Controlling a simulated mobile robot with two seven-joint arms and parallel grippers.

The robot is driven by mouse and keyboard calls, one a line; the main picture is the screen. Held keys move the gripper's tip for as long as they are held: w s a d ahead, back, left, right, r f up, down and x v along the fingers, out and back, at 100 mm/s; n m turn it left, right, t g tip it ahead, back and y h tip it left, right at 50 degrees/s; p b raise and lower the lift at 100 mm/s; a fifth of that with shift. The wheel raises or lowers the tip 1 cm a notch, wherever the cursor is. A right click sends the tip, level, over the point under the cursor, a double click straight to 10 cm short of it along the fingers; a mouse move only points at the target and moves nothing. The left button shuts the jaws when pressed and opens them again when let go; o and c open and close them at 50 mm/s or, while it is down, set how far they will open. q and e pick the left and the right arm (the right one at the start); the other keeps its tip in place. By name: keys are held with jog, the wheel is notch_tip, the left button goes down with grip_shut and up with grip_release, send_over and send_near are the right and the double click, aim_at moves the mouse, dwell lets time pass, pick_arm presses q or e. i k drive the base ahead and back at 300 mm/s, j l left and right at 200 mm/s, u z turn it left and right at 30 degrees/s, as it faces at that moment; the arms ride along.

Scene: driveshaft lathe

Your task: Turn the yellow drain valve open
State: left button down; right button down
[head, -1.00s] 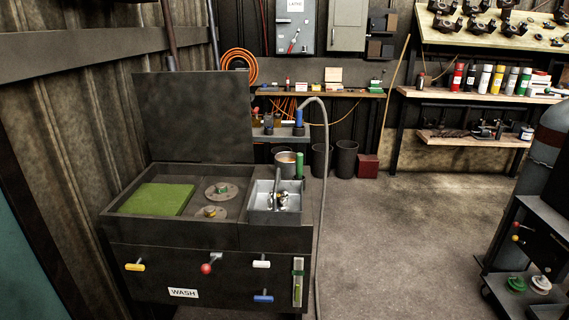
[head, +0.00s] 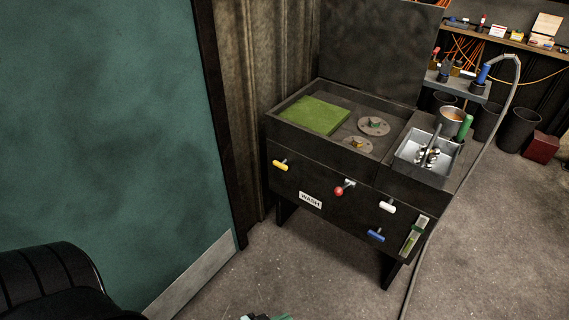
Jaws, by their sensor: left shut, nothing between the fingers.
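The yellow drain valve (head: 280,165) is a short yellow T-shaped handle on the front panel of the dark wash station (head: 330,195), near its left end. Its bar lies roughly level, tilted with the panel in the picture. Nothing touches it. My left gripper (head: 265,317) shows only as a small teal and dark piece at the bottom edge, well below and apart from the valve; it is shut and empty. Most of it is cut off. My right gripper is not in view.
A red knob (head: 339,190), white handle (head: 387,206) and blue handle (head: 376,236) share the panel. A teal wall or door (head: 110,130) stands at left. A grey hose (head: 420,260) runs down the right side. The floor in front is clear.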

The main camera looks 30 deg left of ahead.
aim_at(282, 165)
jog(key=j+u, duration=0.15)
jog(key=u, duration=1.25)
